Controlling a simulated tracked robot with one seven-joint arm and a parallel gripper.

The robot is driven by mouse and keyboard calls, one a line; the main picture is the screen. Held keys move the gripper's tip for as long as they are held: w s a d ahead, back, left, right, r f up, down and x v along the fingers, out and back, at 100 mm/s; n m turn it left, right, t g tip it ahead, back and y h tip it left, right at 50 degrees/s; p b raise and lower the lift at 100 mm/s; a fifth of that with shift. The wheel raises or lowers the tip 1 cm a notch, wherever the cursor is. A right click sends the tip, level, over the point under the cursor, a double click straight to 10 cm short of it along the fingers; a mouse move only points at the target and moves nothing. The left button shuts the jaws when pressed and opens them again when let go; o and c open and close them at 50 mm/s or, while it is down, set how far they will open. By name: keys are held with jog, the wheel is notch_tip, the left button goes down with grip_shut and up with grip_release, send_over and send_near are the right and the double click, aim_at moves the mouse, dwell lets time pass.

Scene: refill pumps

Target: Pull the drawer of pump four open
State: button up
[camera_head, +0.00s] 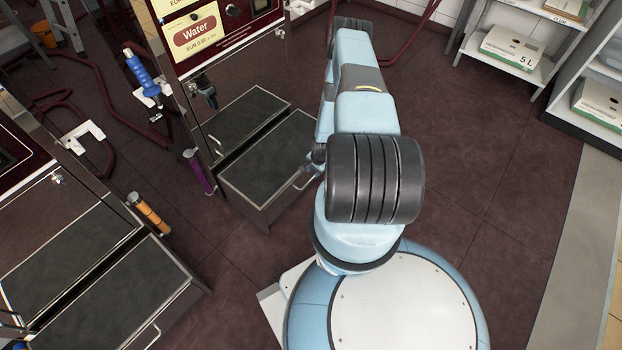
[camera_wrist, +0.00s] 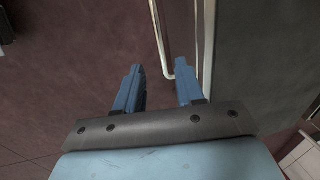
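The drawer (camera_head: 268,158) at the foot of the Water pump (camera_head: 235,60) has a dark top and a pale bar handle (camera_head: 304,178) on its front. No pump number is readable. My gripper (camera_wrist: 158,78) is open, its two blue fingers apart in the wrist view. In the head view my arm hides most of the gripper.
A second pump base with a similar dark-topped drawer (camera_head: 110,290) stands at the lower left. Hoses and nozzles, one blue (camera_head: 140,75), one purple (camera_head: 198,172), one orange (camera_head: 148,213), hang nearby. Shelves (camera_head: 510,60) with boxes stand at the upper right. The floor (camera_head: 480,160) right of my arm is clear.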

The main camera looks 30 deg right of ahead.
aim_at(311, 179)
jog(key=shift+w+a+f, duration=0.1)
jog(key=shift+w+f, duration=0.1)
jog(key=shift+f, duration=0.95)
jog(key=shift+w+a+f, duration=0.1)
jog(key=shift+w+f, duration=0.15)
jog(key=shift+f, duration=0.95)
jog(key=shift+w+a+f, duration=0.1)
jog(key=shift+w+f, duration=0.1)
jog(key=shift+f, duration=0.95)
jog(key=shift+d, duration=0.1)
grip_shut()
